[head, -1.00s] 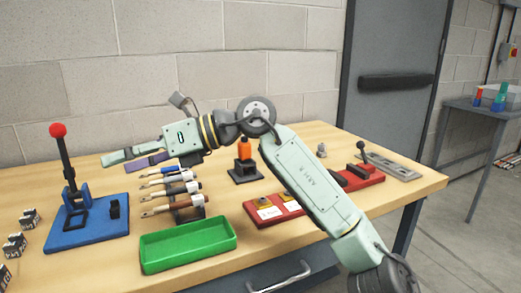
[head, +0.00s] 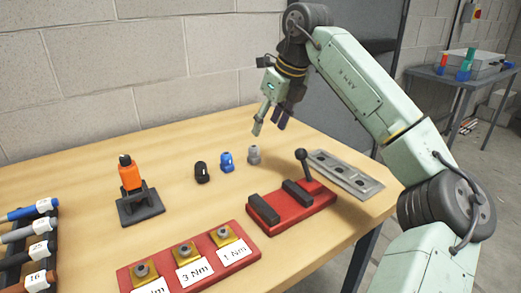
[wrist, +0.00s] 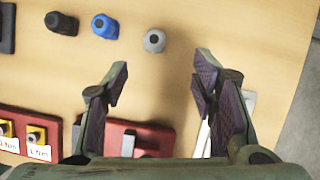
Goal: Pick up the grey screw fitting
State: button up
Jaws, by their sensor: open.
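The grey screw fitting (head: 254,155) stands upright on the wooden bench, at the right end of a short row with a blue fitting (head: 227,161) and a black fitting (head: 201,172). In the wrist view the grey fitting (wrist: 155,40) lies beyond my fingertips, roughly in line with the gap between them. My gripper (head: 268,128) points down above the bench, close to the grey fitting and apart from it. Its two fingers are spread with nothing between them, as the wrist view also shows (wrist: 160,82).
A red base with a black lever (head: 303,165) and a grey slotted plate (head: 345,174) stand to the right. A red tray marked with Nm labels (head: 188,262) lies in front. An orange tool in a black stand (head: 130,175) is at left. Bench around the fittings is clear.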

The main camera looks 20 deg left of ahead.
aim_at(255, 147)
jog(key=x, duration=0.5)
jog(key=shift+s+a+f, duration=0.1)
jog(key=shift+s+a, duration=0.05)
jog(key=shift+a, duration=0.1)
jog(key=shift+a+p+x, duration=0.2)
jog(key=shift+p+x, duration=0.2)
jog(key=shift+x, duration=0.9)
jog(key=shift+a+p+x, duration=0.2)
jog(key=shift+p+x, duration=0.15)
jog(key=shift+x, duration=1)
jog(key=shift+c, duration=0.4)
grip_shut()
